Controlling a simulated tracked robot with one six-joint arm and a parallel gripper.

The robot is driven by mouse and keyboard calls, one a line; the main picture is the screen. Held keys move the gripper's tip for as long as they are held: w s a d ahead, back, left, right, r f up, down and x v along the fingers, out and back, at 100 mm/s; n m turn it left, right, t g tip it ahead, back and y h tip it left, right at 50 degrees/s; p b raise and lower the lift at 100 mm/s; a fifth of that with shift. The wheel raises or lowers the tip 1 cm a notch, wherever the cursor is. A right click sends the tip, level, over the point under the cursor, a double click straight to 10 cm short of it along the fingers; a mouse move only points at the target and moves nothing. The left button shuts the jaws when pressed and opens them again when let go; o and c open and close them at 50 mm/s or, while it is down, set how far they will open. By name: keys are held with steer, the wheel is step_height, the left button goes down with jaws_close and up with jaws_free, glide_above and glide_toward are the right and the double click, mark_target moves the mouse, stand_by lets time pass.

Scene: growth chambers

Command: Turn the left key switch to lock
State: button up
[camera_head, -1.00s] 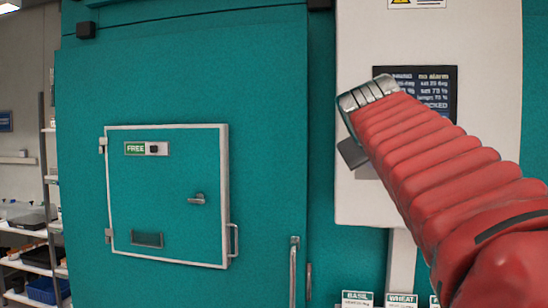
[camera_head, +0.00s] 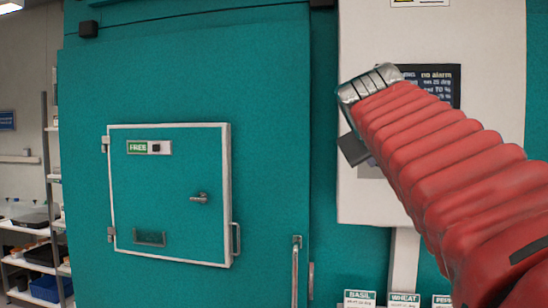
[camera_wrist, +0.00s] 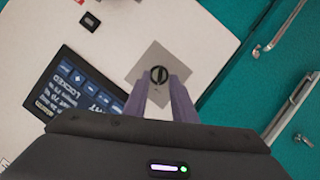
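A round black key switch (camera_wrist: 159,74) with a pale bar across its middle sits on a square grey plate (camera_wrist: 150,58) on a white control box. The box also shows in the head view (camera_head: 372,210). In the wrist view my gripper (camera_wrist: 159,83) points at the switch. Its two purple-grey fingers are apart, with the switch showing between and just beyond their tips. I cannot tell whether they touch it. No other key switch shows clearly. In the head view my red arm hides the switch and the fingers.
A dark display (camera_wrist: 78,88) beside the plate reads LOCKED. A small black square part (camera_wrist: 90,21) is on the same box. To the left stands a teal chamber door (camera_head: 260,90) with a white-framed hatch (camera_head: 228,180) and a long handle (camera_head: 296,270). Shelves (camera_head: 48,180) stand farther left.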

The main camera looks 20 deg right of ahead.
steer(key=v, duration=1.1)
steer(key=shift+a, duration=0.15)
steer(key=w+a+f+n+g+y, duration=0.1)
steer(key=a+f+y, duration=0.3)
steer(key=f, duration=0.9)
steer(key=w+a+f+n+g+y, duration=0.15)
steer(key=a+f, duration=0.35)
steer(key=f, duration=0.8)
steer(key=s+a+f+y, duration=0.1)
steer(key=s+a+f, duration=0.2)
steer(key=f, duration=0.4)
steer(key=s+a+f+g+y, duration=0.1)
steer(key=s+a+f+y, duration=0.1)
steer(key=s+a+f, duration=0.2)
steer(key=s+a+f+y, duration=0.1)
steer(key=s+a+f, duration=0.2)
steer(key=f, duration=0.8)
steer(key=shift+s+a+g+y, duration=0.2)
steer(key=shift+a+g+y, duration=0.15)
steer(key=shift+a, duration=0.85)
steer(key=shift+d, duration=0.1)
